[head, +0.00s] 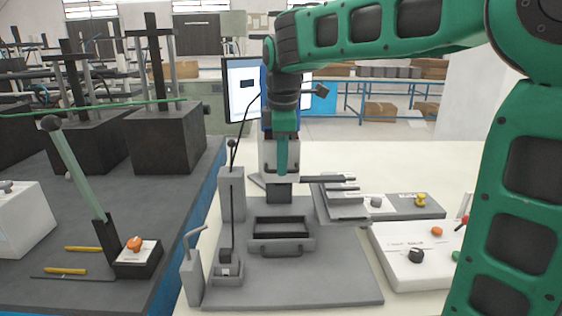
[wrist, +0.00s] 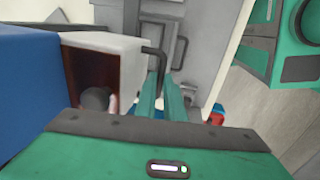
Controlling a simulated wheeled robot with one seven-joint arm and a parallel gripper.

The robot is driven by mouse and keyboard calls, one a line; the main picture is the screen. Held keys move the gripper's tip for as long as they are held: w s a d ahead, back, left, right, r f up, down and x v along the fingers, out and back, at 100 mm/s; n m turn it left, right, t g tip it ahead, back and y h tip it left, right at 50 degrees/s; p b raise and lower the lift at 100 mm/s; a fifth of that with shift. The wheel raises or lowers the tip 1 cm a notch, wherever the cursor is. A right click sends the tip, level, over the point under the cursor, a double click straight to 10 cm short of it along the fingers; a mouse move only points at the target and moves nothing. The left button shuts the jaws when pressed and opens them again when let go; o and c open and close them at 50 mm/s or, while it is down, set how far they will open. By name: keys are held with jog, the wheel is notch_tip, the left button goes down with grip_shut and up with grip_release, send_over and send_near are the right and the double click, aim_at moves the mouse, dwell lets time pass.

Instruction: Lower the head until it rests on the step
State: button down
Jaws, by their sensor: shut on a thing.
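The head seems to be the pale grey block (head: 267,158) at the middle of the head view, above a grey base plate (head: 340,285). A dark block (head: 279,191) shows just below it. In the wrist view the pale block (wrist: 118,45) is at upper left, with a bent black handle (wrist: 158,55) on its side. My gripper (head: 282,168) points down in front of the head. Its green fingers (wrist: 163,98) are shut, apparently on the black handle; the contact is partly hidden. A grey stepped block (head: 345,200) lies right of the head. I cannot tell whether the head touches a step.
A grey tray with a front handle (head: 281,246) sits on the base plate. A thin upright post (head: 232,195) stands left of it. A white control box (head: 405,262) with knobs is at right. A green-handled lever (head: 78,170) stands on the dark left bench. The pale tabletop behind is mostly clear.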

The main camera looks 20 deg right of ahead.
notch_tip(320, 180, down, 5)
jog(key=shift+f, duration=0.1)
jog(key=c, duration=1.9)
grip_release()
jog(key=shift+o, duration=0.3)
notch_tip(320, 180, up, 11)
jog(key=s, duration=0.1)
jog(key=shift+s+a+f, duration=0.2)
jog(key=shift+s+a, duration=0.05)
jog(key=shift+s, duration=0.05)
